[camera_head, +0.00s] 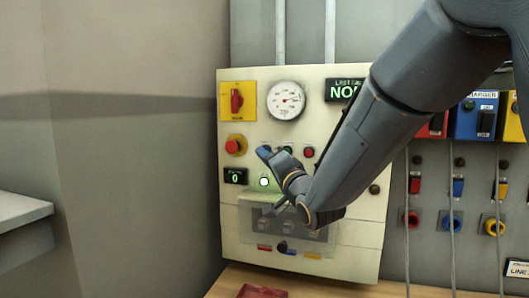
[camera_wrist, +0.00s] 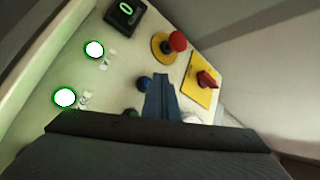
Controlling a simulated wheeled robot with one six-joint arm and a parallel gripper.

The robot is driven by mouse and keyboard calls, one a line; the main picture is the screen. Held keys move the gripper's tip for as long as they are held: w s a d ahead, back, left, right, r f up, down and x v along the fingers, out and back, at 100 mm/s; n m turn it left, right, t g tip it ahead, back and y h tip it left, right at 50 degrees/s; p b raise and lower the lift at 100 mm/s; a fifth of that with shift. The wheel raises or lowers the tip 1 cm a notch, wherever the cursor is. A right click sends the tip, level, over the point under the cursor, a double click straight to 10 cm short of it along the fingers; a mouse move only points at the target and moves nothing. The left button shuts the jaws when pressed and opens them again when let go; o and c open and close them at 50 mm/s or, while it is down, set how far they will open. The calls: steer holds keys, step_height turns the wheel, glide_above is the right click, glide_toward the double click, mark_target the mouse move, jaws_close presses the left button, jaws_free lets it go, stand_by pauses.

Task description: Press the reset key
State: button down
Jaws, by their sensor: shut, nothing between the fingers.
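The cream control panel (camera_head: 340,80) stands upright on the wall. A blue round button (camera_wrist: 144,83) shows in the wrist view just left of my gripper (camera_wrist: 161,77). I can read no reset label on any button. A green button (camera_head: 287,150) and a red button (camera_head: 309,152) are in the same row in the head view. My gripper (camera_head: 263,153) is shut and empty, its tip at the left end of that row. I cannot tell whether it touches the blue button. The arm hides part of the panel.
A red mushroom button (camera_wrist: 178,41), a red rotary switch on a yellow plate (camera_wrist: 207,80) and a display reading 0 (camera_wrist: 125,10) are close by. A lit lamp (camera_head: 264,182) and a clear cover (camera_head: 240,230) sit below. A gauge (camera_head: 286,100) is above.

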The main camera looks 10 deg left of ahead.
steer(key=shift+w, duration=0.1)
steer(key=shift+w, duration=0.3)
steer(key=shift+w+d+b, duration=0.1)
steer(key=shift+w+b, duration=0.35)
stand_by(0.8)
steer(key=shift+s, duration=0.85)
steer(key=s, duration=0.5)
steer(key=shift+a, duration=0.25)
stand_by(0.8)
